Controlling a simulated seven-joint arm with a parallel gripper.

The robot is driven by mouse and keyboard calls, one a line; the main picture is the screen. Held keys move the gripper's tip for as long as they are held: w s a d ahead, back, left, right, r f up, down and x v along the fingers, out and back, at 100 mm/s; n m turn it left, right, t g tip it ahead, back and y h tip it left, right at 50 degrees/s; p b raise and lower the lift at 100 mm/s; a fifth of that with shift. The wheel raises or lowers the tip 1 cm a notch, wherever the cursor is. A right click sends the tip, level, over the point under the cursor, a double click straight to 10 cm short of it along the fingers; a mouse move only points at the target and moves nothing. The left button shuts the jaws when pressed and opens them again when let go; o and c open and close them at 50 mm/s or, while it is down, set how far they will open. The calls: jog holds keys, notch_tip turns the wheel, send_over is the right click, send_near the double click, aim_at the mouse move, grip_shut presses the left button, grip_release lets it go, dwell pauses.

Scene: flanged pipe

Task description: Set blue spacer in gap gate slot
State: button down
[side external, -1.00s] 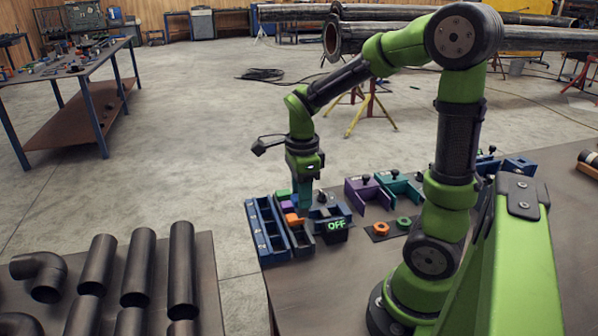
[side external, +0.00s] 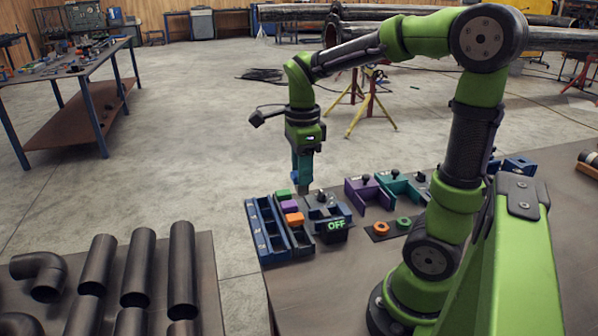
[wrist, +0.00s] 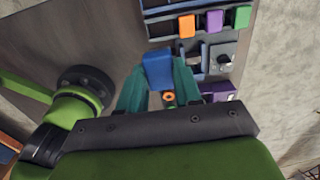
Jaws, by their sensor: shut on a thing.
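The blue spacer (wrist: 157,70) shows in the wrist view between the two teal fingers of my gripper (wrist: 158,88). My gripper is shut on it. In the side view my gripper (side external: 303,182) points straight down above the back of the fixtures, and the fingers mostly hide the spacer there. The gap gate (side external: 328,212) appears to be the dark blue fixture just right of the coloured blocks, with a lit green OFF display (side external: 335,225) at its front. In the wrist view its frame and round knob (wrist: 223,61) lie right of the spacer. I cannot clearly see the slot.
A blue rack (side external: 265,230) stands left of the gate. Green (side external: 283,194), purple (side external: 290,206) and orange (side external: 294,219) blocks sit in a row beside it. Purple (side external: 368,194) and teal (side external: 400,188) fixtures stand to the right. The front of the table is clear.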

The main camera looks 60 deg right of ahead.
jog(key=s+d+f, duration=0.3)
jog(key=d+f, duration=0.6)
jog(key=d, duration=0.4)
jog(key=shift+f, duration=0.4)
jog(key=shift+s+f, duration=0.1)
jog(key=shift+f, duration=1.1)
jog(key=shift+f, duration=0.1)
jog(key=shift+f, duration=0.95)
jog(key=shift+f, duration=0.55)
